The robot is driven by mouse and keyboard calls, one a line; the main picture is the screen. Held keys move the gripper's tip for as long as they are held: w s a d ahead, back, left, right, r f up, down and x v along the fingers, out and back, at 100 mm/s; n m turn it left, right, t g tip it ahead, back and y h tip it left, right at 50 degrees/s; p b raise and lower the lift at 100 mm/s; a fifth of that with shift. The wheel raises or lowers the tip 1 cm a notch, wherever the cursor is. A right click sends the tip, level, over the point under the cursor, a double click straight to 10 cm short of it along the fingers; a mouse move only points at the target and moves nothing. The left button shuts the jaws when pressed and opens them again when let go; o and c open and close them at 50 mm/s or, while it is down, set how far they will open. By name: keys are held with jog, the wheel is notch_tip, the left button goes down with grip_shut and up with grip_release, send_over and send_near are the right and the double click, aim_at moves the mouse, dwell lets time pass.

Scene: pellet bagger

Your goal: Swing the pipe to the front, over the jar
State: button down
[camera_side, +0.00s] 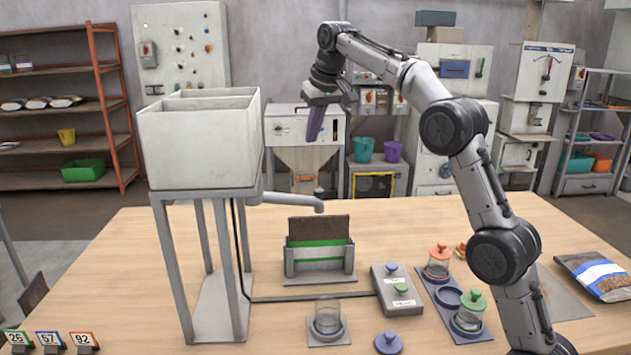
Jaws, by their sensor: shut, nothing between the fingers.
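The grey pipe (290,199) sticks out to the right from under the white two-part hopper (197,138). Its end bends down, above and behind the dark panel in the rack. An open glass jar (327,314) stands upright on a grey square base (328,335) at the front of the table, nearer the camera than the pipe end. The pipe end is not over this jar. My gripper (314,138) is high above the table, above the pipe end and apart from it. Its dark fingers point down, shut and empty.
A rack (320,270) holds a dark and green panel behind the jar. A grey button box (397,290) stands right of it, and a blue lid (388,343) lies in front. Lidded jars stand on a blue tray (430,297). A pellet bag (598,275) lies far right.

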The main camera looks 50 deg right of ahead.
aim_at(322, 190)
notch_tip(322, 190, down, 13)
jog(key=d, duration=0.1)
jog(key=shift+r+g, duration=0.15)
jog(key=shift+g, duration=0.15)
dwell(0.4)
jog(key=shift+d, duration=0.1)
jog(key=shift+s+a+m, duration=0.2)
jog(key=shift+s+m, duration=0.6)
jog(key=shift+s, duration=0.3)
jog(key=s+a+m+g+h, duration=0.2)
jog(key=s+a+m+g, duration=0.1)
jog(key=s+a+m, duration=0.8)
jog(key=shift+s+a, duration=1.3)
jog(key=shift+s, duration=0.35)
